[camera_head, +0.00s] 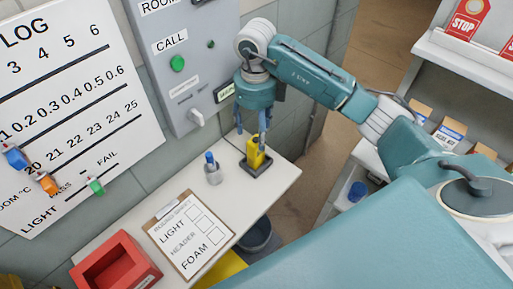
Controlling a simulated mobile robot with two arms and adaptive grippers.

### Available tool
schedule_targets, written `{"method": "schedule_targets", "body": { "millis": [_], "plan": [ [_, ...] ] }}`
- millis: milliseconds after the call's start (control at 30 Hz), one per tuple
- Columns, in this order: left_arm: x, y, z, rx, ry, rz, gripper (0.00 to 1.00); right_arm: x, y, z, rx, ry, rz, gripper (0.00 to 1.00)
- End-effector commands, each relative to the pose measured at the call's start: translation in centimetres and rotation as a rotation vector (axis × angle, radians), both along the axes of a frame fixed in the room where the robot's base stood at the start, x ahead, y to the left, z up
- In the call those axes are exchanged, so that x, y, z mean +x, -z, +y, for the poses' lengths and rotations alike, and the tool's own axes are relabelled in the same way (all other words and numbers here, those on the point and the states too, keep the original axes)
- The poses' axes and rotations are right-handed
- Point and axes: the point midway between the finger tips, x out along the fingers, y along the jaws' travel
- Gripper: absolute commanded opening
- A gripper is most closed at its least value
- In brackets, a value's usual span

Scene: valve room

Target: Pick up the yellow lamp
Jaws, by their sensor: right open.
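The yellow lamp (255,153) stands upright in a dark square base (257,168) near the far end of the white table (280,185). My right gripper (253,128) points down from above at the lamp. Its fingers are open, one at the lamp's left and one over its top right. I cannot tell whether a finger touches the lamp. My left gripper is not in view.
A grey cup with a blue-topped item (212,170), a clipboard (192,235) and a red bin (115,265) are on the table. A grey call panel (180,60) hangs on the wall behind. A shelf unit (455,110) stands at right.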

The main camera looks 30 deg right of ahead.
Motion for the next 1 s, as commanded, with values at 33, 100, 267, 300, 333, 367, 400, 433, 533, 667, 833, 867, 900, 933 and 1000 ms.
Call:
{"method": "schedule_targets", "body": {
  "millis": [33, 100, 267, 300, 333, 367, 400, 433, 533, 667, 833, 867, 900, 933, 1000],
  "plan": [
    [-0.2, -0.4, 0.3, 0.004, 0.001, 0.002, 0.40, -0.2, 0.8, 0.0, -0.001, 0.000, 0.008, 0.61],
    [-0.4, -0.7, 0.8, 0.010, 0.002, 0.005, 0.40, -0.2, 1.9, 0.0, 0.001, -0.002, 0.008, 0.61],
    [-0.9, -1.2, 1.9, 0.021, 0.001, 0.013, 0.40, -0.1, 4.1, 0.1, 0.003, -0.002, 0.005, 0.61],
    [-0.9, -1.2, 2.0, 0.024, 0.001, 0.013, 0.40, -0.1, 4.4, 0.1, 0.003, -0.002, 0.004, 0.61],
    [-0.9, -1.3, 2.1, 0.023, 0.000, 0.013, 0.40, 0.0, 4.6, 0.1, 0.003, -0.002, 0.003, 0.61],
    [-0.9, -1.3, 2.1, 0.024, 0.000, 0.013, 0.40, 0.0, 4.8, 0.1, 0.003, -0.002, 0.002, 0.61],
    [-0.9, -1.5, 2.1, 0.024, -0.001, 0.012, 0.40, 0.0, 5.0, 0.0, 0.004, -0.002, 0.004, 0.61],
    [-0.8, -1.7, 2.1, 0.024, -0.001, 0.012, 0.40, 0.0, 5.2, 0.0, 0.004, -0.001, 0.006, 0.61],
    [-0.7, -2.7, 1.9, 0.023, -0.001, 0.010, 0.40, 0.2, 6.4, -0.2, 0.004, -0.001, 0.009, 0.61],
    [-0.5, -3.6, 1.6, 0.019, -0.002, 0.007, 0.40, 0.6, 8.5, -0.4, 0.005, -0.002, 0.007, 0.61],
    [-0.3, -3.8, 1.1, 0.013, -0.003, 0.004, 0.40, 0.7, 10.0, -0.4, 0.004, -0.003, 0.004, 0.61],
    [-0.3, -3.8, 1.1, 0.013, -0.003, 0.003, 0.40, 0.7, 10.1, -0.4, 0.003, -0.003, 0.002, 0.61],
    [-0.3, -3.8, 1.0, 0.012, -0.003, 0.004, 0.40, 0.7, 10.1, -0.4, 0.004, -0.003, 0.001, 0.61],
    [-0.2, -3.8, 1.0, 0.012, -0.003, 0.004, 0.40, 0.7, 10.1, -0.4, 0.004, -0.004, 0.001, 0.61],
    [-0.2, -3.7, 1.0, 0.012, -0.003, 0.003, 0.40, 0.7, 10.1, -0.4, 0.004, -0.004, 0.001, 0.61]
  ]
}}
